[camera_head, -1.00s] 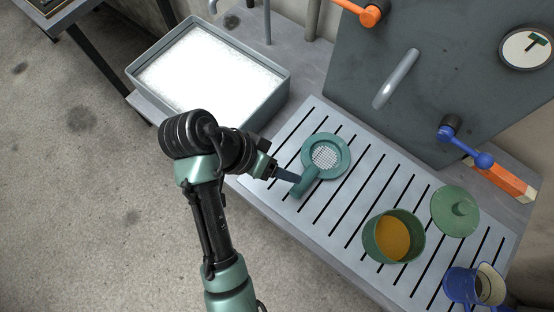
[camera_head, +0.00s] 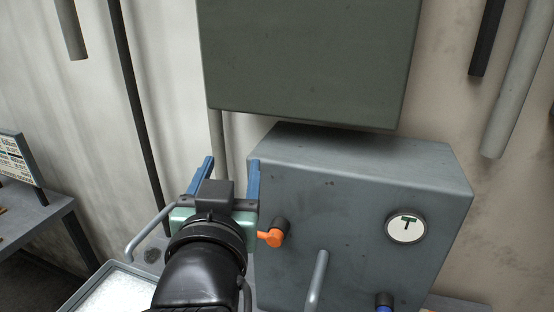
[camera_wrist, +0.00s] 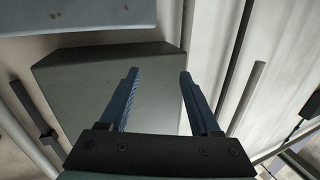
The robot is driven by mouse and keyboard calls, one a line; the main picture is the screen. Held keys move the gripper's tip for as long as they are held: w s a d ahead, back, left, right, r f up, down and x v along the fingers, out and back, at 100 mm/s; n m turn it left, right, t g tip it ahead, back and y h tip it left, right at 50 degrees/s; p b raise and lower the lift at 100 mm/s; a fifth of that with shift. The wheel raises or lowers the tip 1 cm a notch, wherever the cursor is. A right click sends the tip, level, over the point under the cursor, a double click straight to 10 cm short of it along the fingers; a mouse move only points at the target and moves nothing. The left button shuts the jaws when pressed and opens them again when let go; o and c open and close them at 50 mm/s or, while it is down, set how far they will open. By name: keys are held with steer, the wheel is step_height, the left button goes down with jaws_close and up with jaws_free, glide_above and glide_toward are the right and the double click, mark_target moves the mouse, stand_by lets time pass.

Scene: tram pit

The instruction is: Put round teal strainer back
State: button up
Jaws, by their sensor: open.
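My gripper (camera_head: 230,172) is raised in front of the wall and the grey machine, its two blue fingers spread wide with nothing between them. In the wrist view my gripper (camera_wrist: 158,75) also shows open and empty, facing a dark grey box. The round teal strainer is in neither current view.
The grey machine (camera_head: 350,190) carries an orange-handled lever (camera_head: 271,237), a grey bar handle (camera_head: 317,280) and a round gauge (camera_head: 406,227). A large grey-green box (camera_head: 310,60) hangs above it. A tub of white material (camera_head: 110,292) is at lower left. Pipes run along the wall.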

steer(key=s+d+r+t, duration=0.3)
steer(key=s+r+t, duration=0.2)
steer(key=r, duration=0.6)
steer(key=s+d+r+t, duration=0.3)
steer(key=s+r, duration=0.4)
steer(key=r, duration=0.5)
steer(key=shift+s+d+r+n+t, duration=0.2)
steer(key=shift+r+n+t, duration=0.15)
steer(key=shift+t, duration=0.55)
steer(key=shift+a+f, duration=0.1)
